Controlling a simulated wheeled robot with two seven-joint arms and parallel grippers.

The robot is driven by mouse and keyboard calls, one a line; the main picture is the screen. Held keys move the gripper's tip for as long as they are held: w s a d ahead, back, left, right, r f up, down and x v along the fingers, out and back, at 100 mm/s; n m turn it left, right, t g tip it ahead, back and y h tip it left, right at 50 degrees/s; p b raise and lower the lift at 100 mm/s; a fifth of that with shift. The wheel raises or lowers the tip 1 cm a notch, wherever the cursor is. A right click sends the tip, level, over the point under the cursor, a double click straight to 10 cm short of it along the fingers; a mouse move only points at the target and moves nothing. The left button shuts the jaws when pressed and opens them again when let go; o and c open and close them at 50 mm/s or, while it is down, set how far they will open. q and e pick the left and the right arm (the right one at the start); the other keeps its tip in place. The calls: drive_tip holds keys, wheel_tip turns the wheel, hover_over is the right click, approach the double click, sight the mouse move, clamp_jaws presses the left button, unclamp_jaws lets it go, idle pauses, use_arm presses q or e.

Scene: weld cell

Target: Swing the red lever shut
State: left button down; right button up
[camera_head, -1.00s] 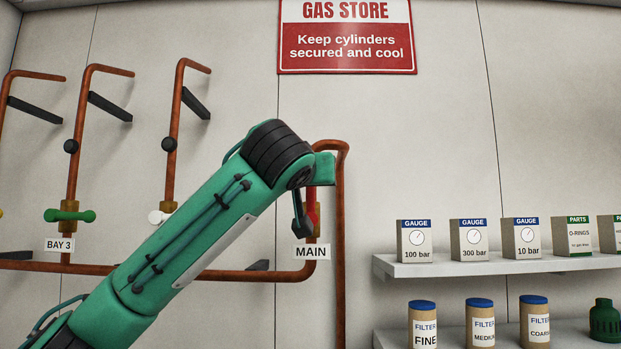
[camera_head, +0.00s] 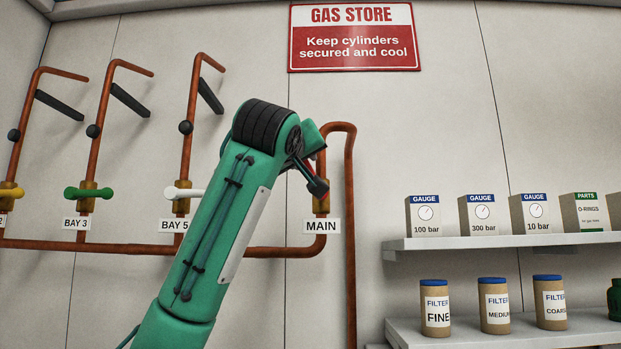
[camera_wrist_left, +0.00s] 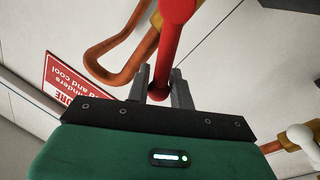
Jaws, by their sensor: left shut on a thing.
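The red lever (camera_wrist_left: 167,52) is on the brass valve (camera_head: 321,203) of the copper pipe marked MAIN. In the left wrist view, the lever runs from its round hub down between the two fingers of my left gripper (camera_wrist_left: 160,88). The gripper is shut on the lever's arm. In the head view, my left gripper (camera_head: 315,180) is in front of the valve, and only a sliver of red shows beside it. My wrist and fingers hide most of the lever there, so its exact angle is hard to tell. My right gripper is not in view.
Yellow (camera_head: 10,193), green (camera_head: 88,194) and white (camera_head: 184,194) levers sit on pipes to the left, above a horizontal copper pipe (camera_head: 120,247). A shelf (camera_head: 480,242) with gauge boxes and another with filter cans stand at the right. A tall copper pipe (camera_head: 350,240) runs beside MAIN.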

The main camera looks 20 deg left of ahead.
use_arm(q)
drive_tip(key=a+f+n+y+b, duration=0.1)
drive_tip(key=a+f+n+b, duration=0.1)
drive_tip(key=n, duration=0.5)
drive_tip(key=s+a+f+n+y+b, duration=0.1)
drive_tip(key=a+f+n+y+b, duration=0.1)
drive_tip(key=f+n+b, duration=0.3)
drive_tip(key=shift+n+t+y+b, duration=0.3)
drive_tip(key=shift+n+b, duration=0.85)
drive_tip(key=shift+n, duration=0.25)
drive_tip(key=c, duration=1.5)
unclamp_jaws()
